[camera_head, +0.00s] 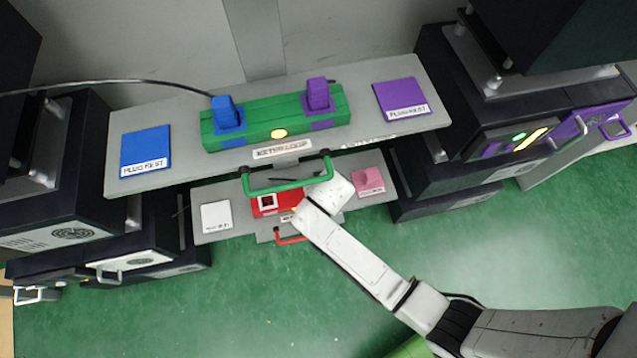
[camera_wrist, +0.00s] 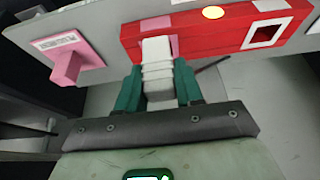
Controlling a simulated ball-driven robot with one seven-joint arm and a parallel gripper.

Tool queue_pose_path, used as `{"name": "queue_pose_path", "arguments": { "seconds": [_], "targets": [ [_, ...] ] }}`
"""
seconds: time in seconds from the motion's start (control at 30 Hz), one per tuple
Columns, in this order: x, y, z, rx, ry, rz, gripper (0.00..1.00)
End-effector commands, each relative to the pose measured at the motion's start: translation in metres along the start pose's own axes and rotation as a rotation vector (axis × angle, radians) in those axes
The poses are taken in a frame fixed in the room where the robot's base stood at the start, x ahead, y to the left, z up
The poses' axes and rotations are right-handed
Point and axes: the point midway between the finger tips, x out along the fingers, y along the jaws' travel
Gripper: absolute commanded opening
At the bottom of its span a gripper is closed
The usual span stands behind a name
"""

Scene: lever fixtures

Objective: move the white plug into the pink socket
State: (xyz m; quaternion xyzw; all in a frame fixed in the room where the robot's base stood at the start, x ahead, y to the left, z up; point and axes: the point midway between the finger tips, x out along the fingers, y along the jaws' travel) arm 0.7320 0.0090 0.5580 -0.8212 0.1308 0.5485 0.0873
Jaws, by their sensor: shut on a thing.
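My gripper (camera_wrist: 158,84) has its teal fingers on either side of the white plug (camera_wrist: 157,62) and is shut on it. In the wrist view the plug's far end meets the red block (camera_wrist: 210,34) at the pink-marked socket (camera_wrist: 156,24), with pink showing beyond and beside it. I cannot tell how deep the plug sits; it hides the opening. The white-framed socket (camera_wrist: 267,34) on the same block is empty and dark. It also shows in the head view (camera_head: 267,202), where my white wrist hides the plug and fingers.
A pink plug (camera_wrist: 68,68) stands on its pink rest pad beside the block. The white rest pad (camera_head: 216,215) is bare. A green handle (camera_head: 289,187) spans above the red block. The upper shelf carries a green block (camera_head: 262,130) with blue and purple plugs.

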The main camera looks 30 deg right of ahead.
Motion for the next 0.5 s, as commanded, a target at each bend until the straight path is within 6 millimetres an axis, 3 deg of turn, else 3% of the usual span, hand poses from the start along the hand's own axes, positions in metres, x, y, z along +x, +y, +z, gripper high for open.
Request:
{"name": "queue_pose_path", "arguments": {
  "seconds": [0.3, 0.5],
  "targets": [
    [0.012, 0.000, -0.030, 0.000, 0.001, 0.000, 0.06],
    [0.040, 0.000, -0.016, -0.002, -0.002, 0.001, 0.06]
  ]
}}
